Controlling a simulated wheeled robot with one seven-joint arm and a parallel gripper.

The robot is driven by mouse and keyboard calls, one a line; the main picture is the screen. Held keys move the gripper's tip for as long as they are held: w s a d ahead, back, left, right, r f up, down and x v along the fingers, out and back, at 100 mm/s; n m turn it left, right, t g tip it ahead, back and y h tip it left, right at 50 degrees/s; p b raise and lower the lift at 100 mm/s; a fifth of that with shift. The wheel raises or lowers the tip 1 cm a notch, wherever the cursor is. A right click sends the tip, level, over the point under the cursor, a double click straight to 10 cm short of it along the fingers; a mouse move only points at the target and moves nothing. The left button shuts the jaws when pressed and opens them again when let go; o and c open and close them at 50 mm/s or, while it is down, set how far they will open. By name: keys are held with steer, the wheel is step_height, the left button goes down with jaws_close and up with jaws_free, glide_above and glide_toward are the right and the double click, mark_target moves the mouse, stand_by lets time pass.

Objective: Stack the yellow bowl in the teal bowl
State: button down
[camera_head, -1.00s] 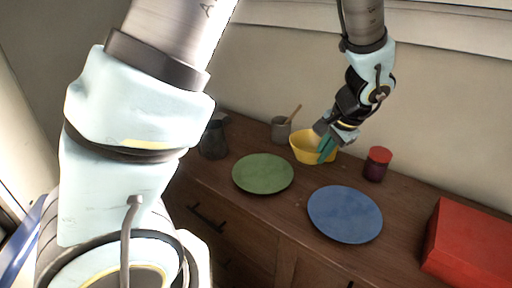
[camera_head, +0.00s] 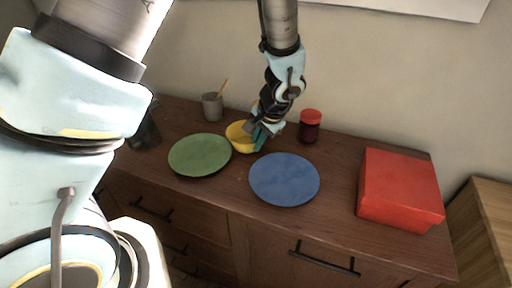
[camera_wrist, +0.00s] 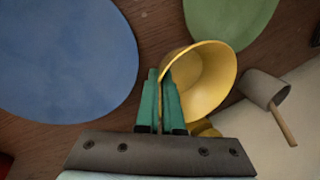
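The yellow bowl (camera_head: 238,134) is at the back of the brown cabinet top, between the green plate and the blue plate. My gripper (camera_head: 258,138) is at its right side, pointing down. In the wrist view, the teal fingers (camera_wrist: 160,85) are close together with the rim of the yellow bowl (camera_wrist: 212,75) between them. The bowl looks tilted there, with its inside and its foot both showing. I cannot tell whether it is clear of the surface. I see no teal bowl in either view.
A green plate (camera_head: 199,155) and a blue plate (camera_head: 284,180) lie in front. A grey cup (camera_head: 212,107) with a wooden stick, a dark jug (camera_head: 145,128) and a red-lidded jar (camera_head: 310,128) stand around. A red box (camera_head: 398,190) is at right. Bare wood lies between blue plate and box.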

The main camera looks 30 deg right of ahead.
steer(key=shift+f, duration=1.25)
steer(key=shift+f, duration=0.2)
steer(key=c, duration=1.3)
jaws_free()
steer(key=shift+r, duration=0.1)
steer(key=shift+c, duration=0.2)
steer(key=shift+r, duration=0.15)
steer(key=b+v, duration=0.1)
steer(key=v, duration=1.1)
